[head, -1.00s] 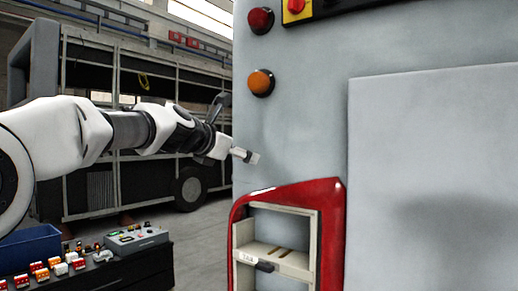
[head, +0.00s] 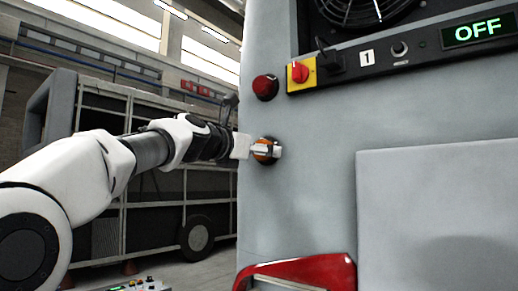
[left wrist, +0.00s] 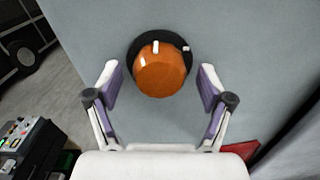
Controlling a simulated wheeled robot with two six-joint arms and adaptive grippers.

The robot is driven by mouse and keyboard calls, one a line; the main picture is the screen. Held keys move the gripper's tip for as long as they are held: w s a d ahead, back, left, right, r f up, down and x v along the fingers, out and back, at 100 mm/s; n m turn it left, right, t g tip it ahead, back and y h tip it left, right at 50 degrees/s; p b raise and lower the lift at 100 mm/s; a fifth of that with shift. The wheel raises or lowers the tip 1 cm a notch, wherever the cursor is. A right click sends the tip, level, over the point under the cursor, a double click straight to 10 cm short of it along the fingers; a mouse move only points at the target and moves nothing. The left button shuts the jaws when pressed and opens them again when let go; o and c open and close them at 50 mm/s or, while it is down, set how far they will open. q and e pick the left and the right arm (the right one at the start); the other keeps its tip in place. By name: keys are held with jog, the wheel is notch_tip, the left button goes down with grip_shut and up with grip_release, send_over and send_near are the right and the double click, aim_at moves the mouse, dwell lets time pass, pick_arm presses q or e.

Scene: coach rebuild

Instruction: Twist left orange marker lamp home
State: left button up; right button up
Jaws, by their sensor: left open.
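The orange marker lamp (head: 264,150) sits on the grey panel below a red lamp. In the left wrist view the orange lamp (left wrist: 161,72) shows a round dome in a black ring, with one white mark on the dome's upper edge and another white mark on the ring to the right, the two apart. My left gripper (head: 270,150) is at the lamp in the head view and partly covers it. In the left wrist view my left gripper (left wrist: 160,88) is open, its two purple-padded fingers on either side of and below the lamp, with gaps between. My right gripper is not in view.
A red lamp (head: 266,87) and a red-and-yellow rotary switch (head: 300,73) are above. A display (head: 478,33) reads OFF. A raised grey panel (head: 440,215) stands to the right, a red-framed opening (head: 305,272) below. A control box (left wrist: 28,145) shows at lower left.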

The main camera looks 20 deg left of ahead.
pick_arm(q)
jog(key=shift+s+a, duration=0.1)
jog(key=shift+s, duration=0.05)
jog(key=c, duration=1.2)
jog(key=shift+o, duration=0.2)
jog(key=shift+m, duration=0.3)
jog(key=shift+r+m, duration=0.15)
jog(key=shift+m, duration=5.45)
